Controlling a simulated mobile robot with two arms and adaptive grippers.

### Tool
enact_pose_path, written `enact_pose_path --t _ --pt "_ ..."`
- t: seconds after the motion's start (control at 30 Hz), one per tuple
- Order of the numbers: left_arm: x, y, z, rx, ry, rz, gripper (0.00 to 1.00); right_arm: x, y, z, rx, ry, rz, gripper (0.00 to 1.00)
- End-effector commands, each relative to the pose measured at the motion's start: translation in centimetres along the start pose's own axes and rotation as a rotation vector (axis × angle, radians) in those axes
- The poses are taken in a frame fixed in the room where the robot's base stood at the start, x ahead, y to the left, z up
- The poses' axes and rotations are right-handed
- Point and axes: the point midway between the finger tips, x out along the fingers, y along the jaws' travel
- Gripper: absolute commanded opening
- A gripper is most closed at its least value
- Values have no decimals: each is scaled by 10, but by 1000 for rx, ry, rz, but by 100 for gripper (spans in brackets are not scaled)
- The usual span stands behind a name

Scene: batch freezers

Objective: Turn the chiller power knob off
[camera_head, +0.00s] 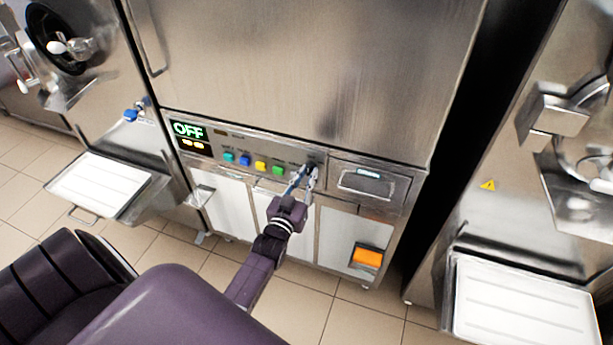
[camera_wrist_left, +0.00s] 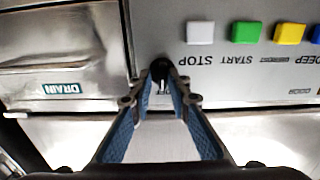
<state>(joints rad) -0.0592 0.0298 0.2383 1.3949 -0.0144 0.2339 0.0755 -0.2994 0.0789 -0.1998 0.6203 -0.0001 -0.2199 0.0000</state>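The chiller's control panel (camera_head: 235,151) runs across the front of the middle steel cabinet. Its display (camera_head: 189,130) reads OFF in green, with small orange text below. The dark round power knob (camera_wrist_left: 160,70) shows in the left wrist view, with a light pointer mark on it. My left gripper (camera_head: 308,170) is at the right part of the panel. In the left wrist view, its fingertips stand on either side of the knob, apart from each other; contact is not clear. In the head view the knob is mostly hidden by the fingers. My right gripper is out of view.
Coloured buttons, among them a green one (camera_wrist_left: 246,32) and a yellow one (camera_wrist_left: 290,33), sit beside the knob. A drain drawer (camera_head: 366,184) is on its other side. White trays stand at left (camera_head: 98,186) and right (camera_head: 520,310).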

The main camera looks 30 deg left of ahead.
Motion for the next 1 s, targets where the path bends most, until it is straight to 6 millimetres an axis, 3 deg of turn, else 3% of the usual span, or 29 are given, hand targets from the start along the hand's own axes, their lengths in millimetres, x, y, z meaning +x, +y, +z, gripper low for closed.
enact_pose_path --t 0.3,0.47,0.8,1.0 --pt "0 -2 0 3 0 -3 25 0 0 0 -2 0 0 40" --pt "-11 -2 2 3 -4 -3 25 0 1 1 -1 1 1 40" --pt "-78 0 1 3 -3 -2 25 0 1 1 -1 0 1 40" --pt "-108 1 0 3 1 -1 25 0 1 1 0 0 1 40"
